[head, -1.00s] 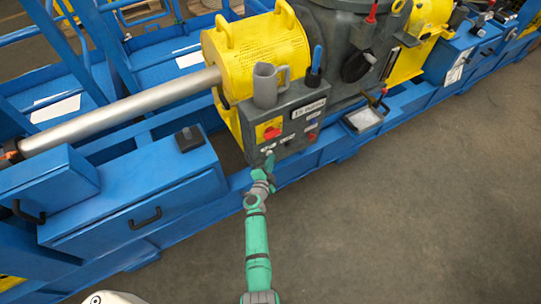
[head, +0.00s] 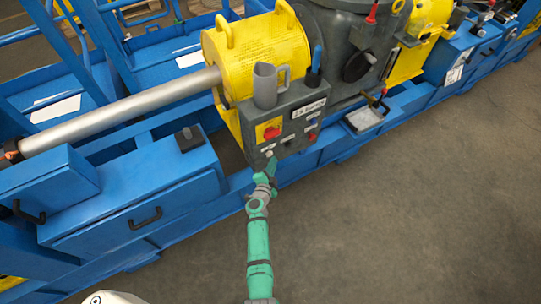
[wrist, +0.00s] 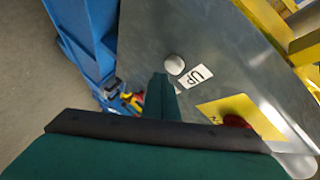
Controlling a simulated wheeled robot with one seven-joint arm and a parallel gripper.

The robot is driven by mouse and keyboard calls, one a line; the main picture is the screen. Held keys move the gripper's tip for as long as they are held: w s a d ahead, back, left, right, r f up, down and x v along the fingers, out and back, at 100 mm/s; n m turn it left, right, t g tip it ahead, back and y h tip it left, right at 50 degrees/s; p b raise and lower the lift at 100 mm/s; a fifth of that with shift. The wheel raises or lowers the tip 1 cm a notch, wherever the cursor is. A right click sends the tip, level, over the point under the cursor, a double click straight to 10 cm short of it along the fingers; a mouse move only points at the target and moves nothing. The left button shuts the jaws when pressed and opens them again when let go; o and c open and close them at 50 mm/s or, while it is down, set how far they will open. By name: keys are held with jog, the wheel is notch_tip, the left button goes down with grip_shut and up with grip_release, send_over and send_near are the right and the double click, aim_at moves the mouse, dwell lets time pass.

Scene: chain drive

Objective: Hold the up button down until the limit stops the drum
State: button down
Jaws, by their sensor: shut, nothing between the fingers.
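The white up button (wrist: 174,64) sits on the grey control panel, beside a white label reading "UP" (wrist: 196,76). In the head view the button (head: 269,154) is on the lower left of the control box (head: 290,125). My gripper (wrist: 161,80) is shut and empty, its tip just below and left of the button in the wrist view. In the head view my gripper (head: 272,165) is right at the panel's lower edge. The button shows whole beside the fingertips; I cannot tell whether they touch it.
A red knob on a yellow plate (head: 269,130) and a red button (head: 312,136) are on the same box. A grey mug (head: 266,86) and a blue-handled tool (head: 316,62) stand on top. A tray (head: 363,119) sits to the right. The floor in front is clear.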

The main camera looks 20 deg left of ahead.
jog(key=shift+s+d, duration=0.8)
jog(key=shift+d, duration=0.2)
jog(key=shift+s+d, duration=0.75)
jog(key=shift+d, duration=0.25)
jog(key=s+d+r+n, duration=0.2)
jog(key=s+d, duration=0.3)
jog(key=s, duration=0.3)
jog(key=s+d+r+n+h, duration=0.1)
jog(key=s+d+r, duration=0.1)
jog(key=s+d, duration=0.45)
jog(key=s+d+r+n, duration=0.2)
jog(key=s+d+r, duration=0.1)
jog(key=s, duration=0.7)
jog(key=s+d+r+n, duration=0.2)
jog(key=s+r, duration=0.7)
jog(key=r, duration=0.1)
jog(key=s+d+r+n+h, duration=0.1)
jog(key=s+d+r+n, duration=0.1)
jog(key=s+r, duration=0.7)
jog(key=shift+s+d+r+n, duration=0.2)
jog(key=shift+r+n, duration=0.3)
